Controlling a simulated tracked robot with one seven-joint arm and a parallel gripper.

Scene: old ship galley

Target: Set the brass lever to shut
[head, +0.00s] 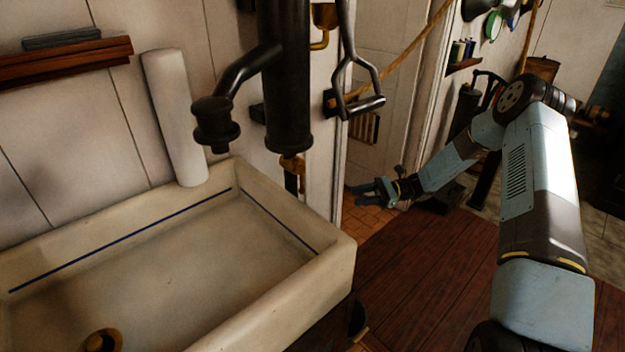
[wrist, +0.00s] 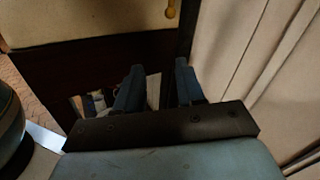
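A small brass fitting (head: 292,165), which may be the brass lever, shows below the black pump at the sink's back right corner. Its setting cannot be told. In the wrist view a yellowish brass rounded end (wrist: 171,10) hangs at the top edge, above and beyond the fingers; I cannot tell if it is the same piece. My gripper (head: 362,194) is right of the sink, over the floor near the doorway. It also shows in the wrist view (wrist: 158,82), where its two blue fingers stand apart with nothing held between them.
A pale stone sink (head: 300,300) fills the lower left. The black hand pump (head: 286,80) and its hanging handle (head: 362,104) stand above its corner. A white wall panel (wrist: 245,45) is close on the right in the wrist view.

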